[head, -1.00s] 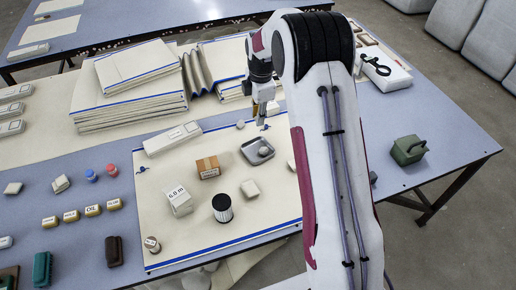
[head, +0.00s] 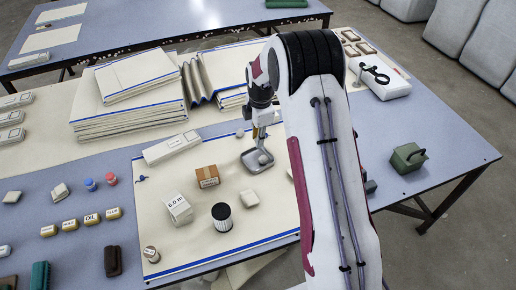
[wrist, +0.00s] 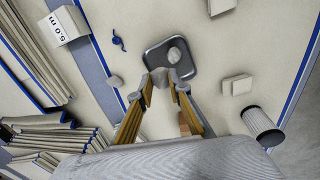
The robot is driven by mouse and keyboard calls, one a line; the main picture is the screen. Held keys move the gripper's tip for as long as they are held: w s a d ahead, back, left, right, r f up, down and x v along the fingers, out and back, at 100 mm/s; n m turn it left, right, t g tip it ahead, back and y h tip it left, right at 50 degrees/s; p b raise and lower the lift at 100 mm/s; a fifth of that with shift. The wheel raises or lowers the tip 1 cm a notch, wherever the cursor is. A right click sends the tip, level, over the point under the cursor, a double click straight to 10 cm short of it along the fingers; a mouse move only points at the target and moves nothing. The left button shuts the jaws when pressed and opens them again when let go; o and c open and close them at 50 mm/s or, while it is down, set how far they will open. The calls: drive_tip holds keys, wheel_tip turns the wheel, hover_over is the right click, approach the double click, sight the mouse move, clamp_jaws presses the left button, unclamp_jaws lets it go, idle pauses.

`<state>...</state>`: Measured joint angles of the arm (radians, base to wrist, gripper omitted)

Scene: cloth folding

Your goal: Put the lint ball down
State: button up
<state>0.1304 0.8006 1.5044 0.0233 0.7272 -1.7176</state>
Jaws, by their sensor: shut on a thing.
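My gripper (wrist: 161,82) is shut on a small grey lint ball (wrist: 160,75), which shows between the fingertips in the wrist view. The held ball is over the near edge of a grey metal tray (wrist: 154,55); I cannot tell whether it touches the tray. Another pale lint ball (wrist: 176,52) lies in the tray, and a third (wrist: 117,81) lies on the cloth beside it. In the head view my gripper (head: 257,134) is just above the tray's back edge (head: 246,154); the held ball cannot be made out there.
A cardboard box (head: 207,176), a black-and-white cylinder (head: 222,217), a white labelled block (head: 178,209) and a pale block (head: 250,197) stand on the cream cloth (head: 185,245). Folded cloth stacks (head: 130,100) lie behind. My arm covers the cloth's right side.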

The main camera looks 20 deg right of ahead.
drive_tip(key=shift+f, duration=0.85)
drive_tip(key=shift+f, duration=0.1)
drive_tip(key=shift+f, duration=1.8)
drive_tip(key=shift+f, duration=0.4)
drive_tip(key=o, duration=0.7)
drive_tip(key=shift+c, duration=0.2)
drive_tip(key=r, duration=0.7)
drive_tip(key=s+r, duration=0.1)
drive_tip(key=r, duration=0.3)
drive_tip(key=shift+r, duration=0.15)
drive_tip(key=shift+s+r, duration=0.15)
drive_tip(key=shift+r, duration=0.6)
